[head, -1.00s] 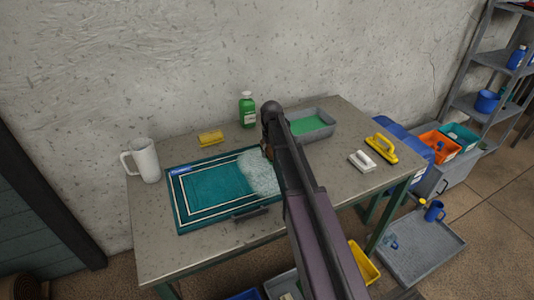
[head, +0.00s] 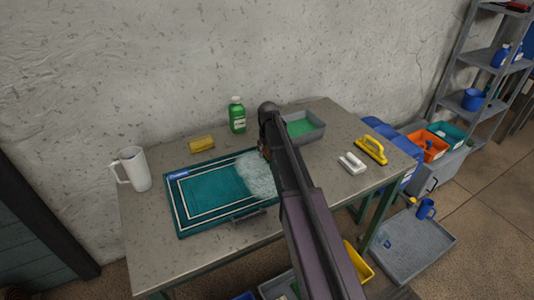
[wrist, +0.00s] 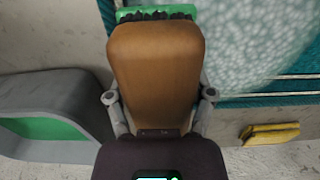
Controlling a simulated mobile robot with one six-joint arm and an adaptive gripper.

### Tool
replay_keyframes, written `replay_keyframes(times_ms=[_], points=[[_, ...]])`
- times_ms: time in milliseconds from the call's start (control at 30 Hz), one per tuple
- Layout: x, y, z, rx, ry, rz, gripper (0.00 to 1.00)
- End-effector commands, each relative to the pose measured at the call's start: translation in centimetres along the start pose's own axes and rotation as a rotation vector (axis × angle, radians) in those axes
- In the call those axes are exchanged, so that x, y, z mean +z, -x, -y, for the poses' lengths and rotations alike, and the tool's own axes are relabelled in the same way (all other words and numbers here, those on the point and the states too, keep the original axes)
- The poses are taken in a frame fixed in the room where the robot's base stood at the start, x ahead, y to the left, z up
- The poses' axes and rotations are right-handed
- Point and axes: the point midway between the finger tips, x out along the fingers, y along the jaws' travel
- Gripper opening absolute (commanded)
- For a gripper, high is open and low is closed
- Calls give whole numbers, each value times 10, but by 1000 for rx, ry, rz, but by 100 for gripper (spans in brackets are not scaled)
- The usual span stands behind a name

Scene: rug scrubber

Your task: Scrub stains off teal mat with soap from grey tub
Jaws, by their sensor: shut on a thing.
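My gripper (wrist: 158,100) is shut on a brush with a brown wooden back (wrist: 155,62), a green strip and dark bristles at its far end. In the wrist view the brush is over the mat's edge, beside white foam (wrist: 262,45); contact is unclear. The teal mat (head: 205,188) lies on the table, its right part covered by foam (head: 257,175). No stain shows on the bare part. The grey tub (head: 318,128) with green soap stands right of my arm, and left in the wrist view (wrist: 60,85).
A green bottle (head: 237,117), a yellow sponge (head: 201,144) and a white jug (head: 133,169) stand along the table's back and left. A white brush (head: 352,163) and a yellow-handled tool (head: 371,150) lie at the right. Bare table lies in front of the mat.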

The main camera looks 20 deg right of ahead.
Motion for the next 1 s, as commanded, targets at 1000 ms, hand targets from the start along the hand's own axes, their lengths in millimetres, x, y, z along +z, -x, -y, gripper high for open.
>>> replay_keyframes(times_ms=[1000], points=[[0,35,1,-2,1,0,8]])
